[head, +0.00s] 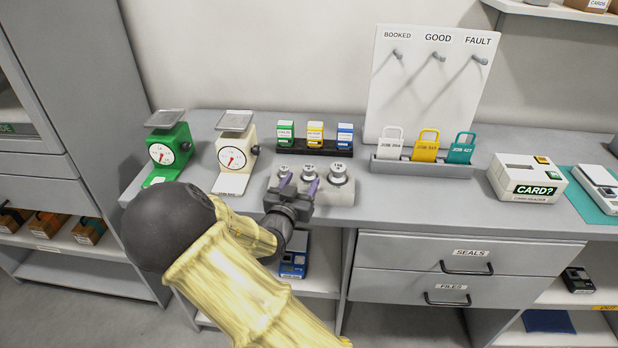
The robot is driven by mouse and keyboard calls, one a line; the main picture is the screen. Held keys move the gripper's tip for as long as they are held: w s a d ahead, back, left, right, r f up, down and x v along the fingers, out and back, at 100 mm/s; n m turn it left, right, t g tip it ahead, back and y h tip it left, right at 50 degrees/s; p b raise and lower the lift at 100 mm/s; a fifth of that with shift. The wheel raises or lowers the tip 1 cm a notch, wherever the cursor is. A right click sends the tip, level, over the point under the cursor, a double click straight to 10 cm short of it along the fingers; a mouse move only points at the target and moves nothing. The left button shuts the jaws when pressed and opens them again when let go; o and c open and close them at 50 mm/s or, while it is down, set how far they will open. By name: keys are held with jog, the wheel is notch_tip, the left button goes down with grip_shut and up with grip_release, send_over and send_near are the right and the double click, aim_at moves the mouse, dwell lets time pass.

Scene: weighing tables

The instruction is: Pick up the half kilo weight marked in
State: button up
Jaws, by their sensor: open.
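A pale grey block (345,194) on the bench holds three silver weights in a row. The left weight (283,170), the middle weight (309,171) and the right weight (338,176) have small white labels on top, too small to read surely. The right weight looks the largest. My gripper (298,188) is open, its two purple-tipped fingers at the front of the block, near the left and middle weights. Nothing shows between the fingers. The gripper hides part of the block's front left. I cannot tell whether the fingers touch the block.
A green scale (168,152) and a cream scale (236,157) stand at left. Behind the block is a dark rack (318,150) of small coloured boxes. A grey holder (420,168) with coloured tags and a CARD? box (527,178) are to the right. Bare bench lies front right.

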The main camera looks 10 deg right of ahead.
aim_at(307, 172)
jog(key=x, duration=0.5)
jog(key=shift+w+d+p, duration=0.1)
jog(key=shift+p, duration=0.3)
grip_shut()
